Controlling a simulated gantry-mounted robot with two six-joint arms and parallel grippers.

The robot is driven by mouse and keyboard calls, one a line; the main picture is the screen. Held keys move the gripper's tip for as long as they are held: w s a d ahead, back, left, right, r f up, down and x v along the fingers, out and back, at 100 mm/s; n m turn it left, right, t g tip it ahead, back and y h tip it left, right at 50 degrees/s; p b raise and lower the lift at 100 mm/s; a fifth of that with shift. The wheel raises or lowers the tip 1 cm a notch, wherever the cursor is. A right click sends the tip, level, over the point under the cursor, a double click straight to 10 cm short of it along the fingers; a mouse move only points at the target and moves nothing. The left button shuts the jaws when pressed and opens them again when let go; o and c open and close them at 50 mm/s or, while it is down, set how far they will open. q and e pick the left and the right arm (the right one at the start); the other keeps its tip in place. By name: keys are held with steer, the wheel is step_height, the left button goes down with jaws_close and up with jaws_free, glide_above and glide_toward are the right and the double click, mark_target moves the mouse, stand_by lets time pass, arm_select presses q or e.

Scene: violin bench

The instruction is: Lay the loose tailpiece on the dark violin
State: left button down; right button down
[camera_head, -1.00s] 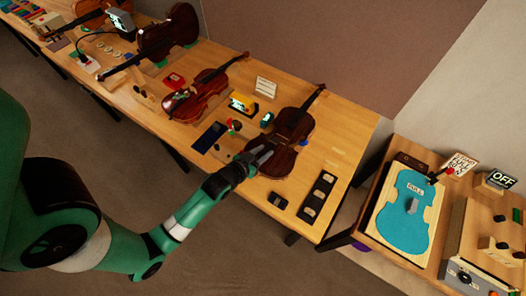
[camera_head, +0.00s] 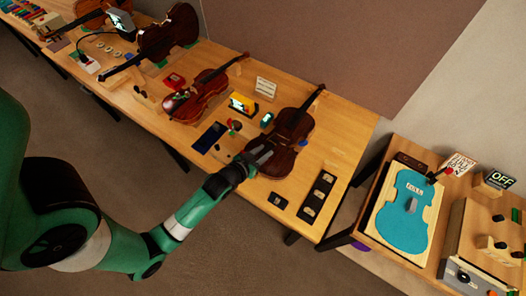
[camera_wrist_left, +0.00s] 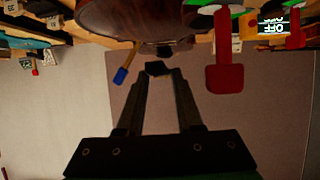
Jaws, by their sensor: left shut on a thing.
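The dark violin (camera_head: 294,122) lies on the bench with its neck toward the back right. My left gripper (camera_head: 262,153) reaches over the lower part of its body. In the left wrist view, my left gripper (camera_wrist_left: 158,72) is shut on a small black piece, which I take for the tailpiece (camera_wrist_left: 157,67). The violin's red-brown body (camera_wrist_left: 135,18) shows just beyond the fingertips, and the piece looks close to it; I cannot tell whether they touch. In the head view the piece cannot be made out against the dark body. My right gripper is not in view.
A redder violin (camera_head: 205,92) lies to the left, with a yellow device (camera_head: 242,103) between. A dark blue mat (camera_head: 208,138) is left of my gripper. A black slotted tray (camera_head: 317,196) and a small dark block (camera_head: 277,200) lie near the front edge.

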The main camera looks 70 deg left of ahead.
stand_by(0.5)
arm_select(q)
steer(key=shift+f, duration=0.2)
steer(key=shift+f+b, duration=0.3)
steer(key=shift+f+b, duration=1.5)
steer(key=shift+f, duration=0.4)
steer(key=shift+c, duration=2.4)
jaws_free()
steer(key=shift+d+r, duration=0.1)
